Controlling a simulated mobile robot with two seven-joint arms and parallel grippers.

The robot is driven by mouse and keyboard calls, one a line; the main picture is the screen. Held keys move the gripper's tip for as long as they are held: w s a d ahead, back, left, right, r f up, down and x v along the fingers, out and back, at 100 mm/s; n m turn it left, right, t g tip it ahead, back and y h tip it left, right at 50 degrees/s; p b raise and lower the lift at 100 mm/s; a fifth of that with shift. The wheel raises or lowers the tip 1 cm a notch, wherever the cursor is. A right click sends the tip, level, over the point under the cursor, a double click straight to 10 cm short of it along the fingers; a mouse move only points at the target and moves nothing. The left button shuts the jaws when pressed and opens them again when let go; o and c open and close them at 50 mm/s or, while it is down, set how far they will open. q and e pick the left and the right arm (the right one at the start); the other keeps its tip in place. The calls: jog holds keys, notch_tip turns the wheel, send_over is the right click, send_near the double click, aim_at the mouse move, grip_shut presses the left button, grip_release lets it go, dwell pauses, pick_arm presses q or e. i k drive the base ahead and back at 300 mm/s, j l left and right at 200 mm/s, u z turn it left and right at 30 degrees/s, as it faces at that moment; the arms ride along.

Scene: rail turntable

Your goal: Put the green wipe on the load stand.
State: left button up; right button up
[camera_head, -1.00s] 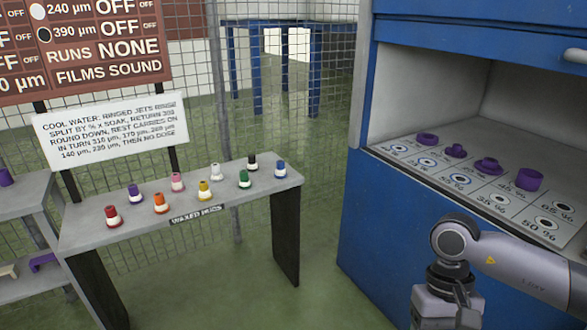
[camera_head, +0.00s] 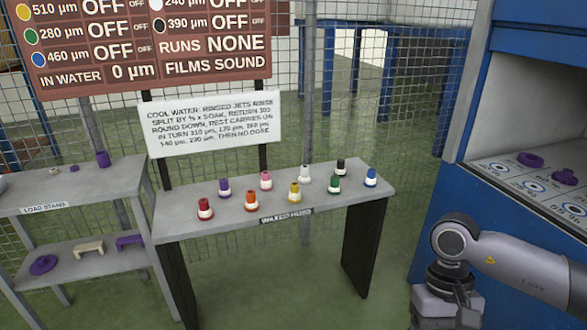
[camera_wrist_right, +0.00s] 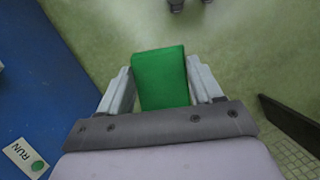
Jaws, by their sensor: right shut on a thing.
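The load stand (camera_head: 110,182) is a grey two-level stand at the left of the head view, with its name on a label at its front edge. A purple cylinder (camera_head: 102,159) and a few small pieces stand on its top. My right gripper (camera_wrist_right: 162,76) is shut on the green wipe (camera_wrist_right: 162,90), a flat green rectangle held between the two fingers in the right wrist view. My left gripper is not in view.
A grey table (camera_head: 235,222) with several coloured waxed hubs stands right of the load stand. A blue cabinet (camera_head: 440,210) with purple parts is at the right. The stand's lower shelf (camera_head: 95,262) holds several pieces. A mesh fence runs behind. The floor in front is clear.

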aim_at(114, 181)
jog(key=i+j+u, duration=0.1)
jog(key=j, duration=0.3)
jog(key=i+j+u, duration=0.1)
jog(key=j, duration=0.3)
jog(key=i+j+u, duration=0.1)
jog(key=j, duration=0.3)
jog(key=i+j+u, duration=0.1)
jog(key=i+j, duration=0.2)
jog(key=i+j+u, duration=0.1)
jog(key=j, duration=0.35)
jog(key=i+j, duration=0.2)
jog(key=j, duration=0.2)
jog(key=i+j, duration=0.25)
jog(key=j, duration=0.15)
jog(key=i+j, duration=0.2)
jog(key=j, duration=0.2)
jog(key=i+j, duration=0.25)
jog(key=j, duration=0.15)
jog(key=i+j, duration=0.2)
jog(key=j, duration=0.2)
jog(key=u, duration=0.05)
